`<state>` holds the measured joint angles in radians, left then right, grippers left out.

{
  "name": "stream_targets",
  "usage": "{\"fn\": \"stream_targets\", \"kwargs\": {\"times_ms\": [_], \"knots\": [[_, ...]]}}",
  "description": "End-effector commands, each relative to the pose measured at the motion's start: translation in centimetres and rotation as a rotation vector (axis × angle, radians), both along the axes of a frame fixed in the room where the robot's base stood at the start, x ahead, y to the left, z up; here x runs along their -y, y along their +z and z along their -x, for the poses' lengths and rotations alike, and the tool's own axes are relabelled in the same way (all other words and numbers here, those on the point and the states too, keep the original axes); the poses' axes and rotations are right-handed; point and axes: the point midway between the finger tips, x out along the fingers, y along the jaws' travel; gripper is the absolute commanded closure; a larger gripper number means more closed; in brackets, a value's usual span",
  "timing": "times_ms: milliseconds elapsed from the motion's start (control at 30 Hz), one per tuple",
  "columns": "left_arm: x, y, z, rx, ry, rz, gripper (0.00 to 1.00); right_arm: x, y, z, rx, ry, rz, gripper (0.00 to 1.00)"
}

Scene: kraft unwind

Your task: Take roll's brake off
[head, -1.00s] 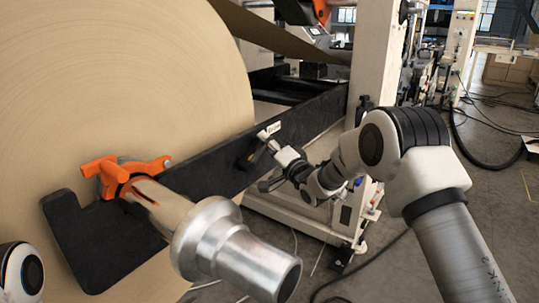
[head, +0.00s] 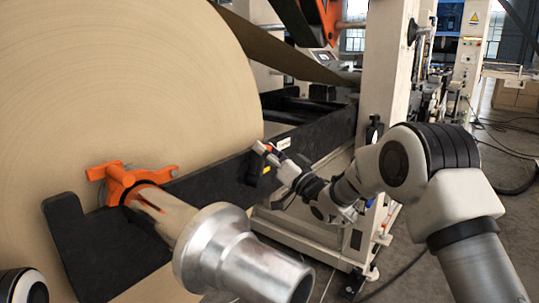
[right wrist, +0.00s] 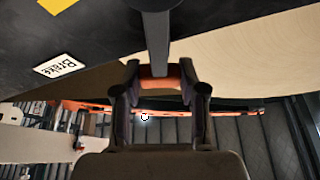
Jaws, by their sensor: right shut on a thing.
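The big kraft roll (head: 130,90) fills the left of the head view, its steel shaft end (head: 225,245) sticking out toward me. The brake lever is a dark bar (right wrist: 156,40) with an orange-red grip, on the black arm beside the roll. A white "Brake" label (right wrist: 60,64) is on the arm near it. My right gripper (right wrist: 160,84) is shut across the lever's orange grip, one finger on each side. In the head view, this gripper (head: 272,154) is small and partly hides the lever. My left gripper is out of view.
A cream machine frame (head: 385,70) stands right of the lever. Cables lie on the floor at the right.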

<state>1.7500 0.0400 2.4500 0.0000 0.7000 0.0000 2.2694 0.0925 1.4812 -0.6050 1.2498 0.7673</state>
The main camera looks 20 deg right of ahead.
Motion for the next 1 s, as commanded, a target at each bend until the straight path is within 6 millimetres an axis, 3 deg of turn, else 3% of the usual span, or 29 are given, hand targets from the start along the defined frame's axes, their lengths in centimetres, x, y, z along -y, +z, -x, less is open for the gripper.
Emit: {"fn": "stream_targets", "kwargs": {"times_ms": [433, 467, 500, 533, 867, 1000], "knots": [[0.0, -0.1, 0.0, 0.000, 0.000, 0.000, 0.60, -0.2, -0.5, 0.1, -0.003, 0.004, 0.013, 1.00], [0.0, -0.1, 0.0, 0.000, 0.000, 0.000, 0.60, -0.2, -0.5, 0.1, -0.003, 0.004, 0.013, 0.55], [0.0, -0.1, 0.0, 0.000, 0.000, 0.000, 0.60, -0.2, -0.5, 0.1, -0.003, 0.004, 0.013, 0.41], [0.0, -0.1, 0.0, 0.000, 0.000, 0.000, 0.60, -0.2, -0.5, 0.1, -0.002, 0.003, 0.013, 0.33], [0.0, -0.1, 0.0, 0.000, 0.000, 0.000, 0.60, 0.0, -0.3, 0.2, 0.002, 0.001, 0.010, 0.33], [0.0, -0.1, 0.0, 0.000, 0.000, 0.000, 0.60, 0.8, -0.9, 1.5, 0.000, 0.001, 0.009, 0.33]]}}
